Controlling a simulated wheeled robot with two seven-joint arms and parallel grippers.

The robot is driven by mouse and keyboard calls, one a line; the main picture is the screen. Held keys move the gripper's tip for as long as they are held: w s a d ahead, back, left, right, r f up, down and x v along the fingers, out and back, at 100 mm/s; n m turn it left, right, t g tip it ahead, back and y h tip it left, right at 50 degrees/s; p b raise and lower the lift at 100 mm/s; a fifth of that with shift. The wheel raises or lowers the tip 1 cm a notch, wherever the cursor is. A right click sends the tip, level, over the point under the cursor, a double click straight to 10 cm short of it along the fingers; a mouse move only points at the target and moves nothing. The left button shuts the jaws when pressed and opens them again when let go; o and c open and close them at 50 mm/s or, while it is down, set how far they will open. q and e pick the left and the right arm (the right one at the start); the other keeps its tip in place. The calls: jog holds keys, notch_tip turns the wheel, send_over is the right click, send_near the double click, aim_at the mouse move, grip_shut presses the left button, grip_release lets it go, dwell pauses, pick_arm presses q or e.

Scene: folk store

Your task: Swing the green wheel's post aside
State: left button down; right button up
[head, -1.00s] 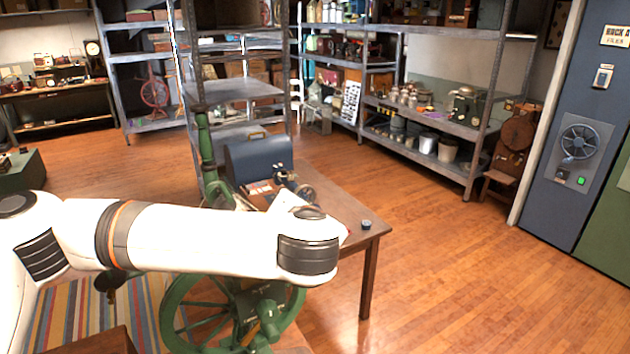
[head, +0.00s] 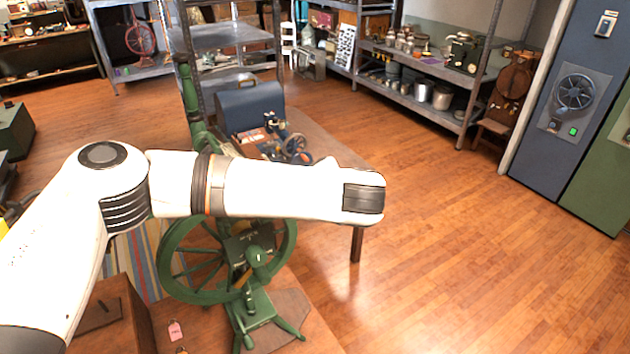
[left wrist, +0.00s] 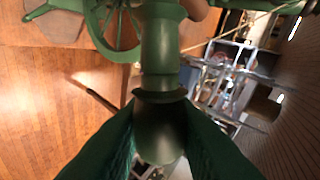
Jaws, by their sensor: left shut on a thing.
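The green spinning wheel (head: 197,298) stands in front of the table, its upper part partly hidden behind my left arm in the head view. A turned green post (head: 189,100) rises above the arm to the upper left. In the left wrist view a turned green post (left wrist: 163,45) with a flared collar runs down between my dark fingers. My left gripper (left wrist: 160,112) is shut on this post. Green wheel spokes (left wrist: 117,22) show behind it. In the head view the left gripper itself is hidden. My right gripper is in no view.
A wooden table (head: 330,150) behind the wheel bears a blue domed case (head: 250,107) and small machinery. A wooden box (head: 110,310) stands at lower left. Metal shelves (head: 425,98) line the back. The wooden floor at right (head: 470,250) is clear.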

pick_arm(q)
jog(key=shift+s+f, duration=0.1)
jog(key=shift+f, duration=0.05)
jog(key=c, duration=1.2)
grip_release()
jog(key=shift+d, duration=0.1)
jog(key=shift+s+d+r+b, duration=0.15)
jog(key=shift+s+r+b, duration=0.1)
jog(key=shift+s+b, duration=0.05)
jog(key=b+v, duration=0.3)
jog(key=v, duration=0.8)
jog(key=shift+b, duration=0.3)
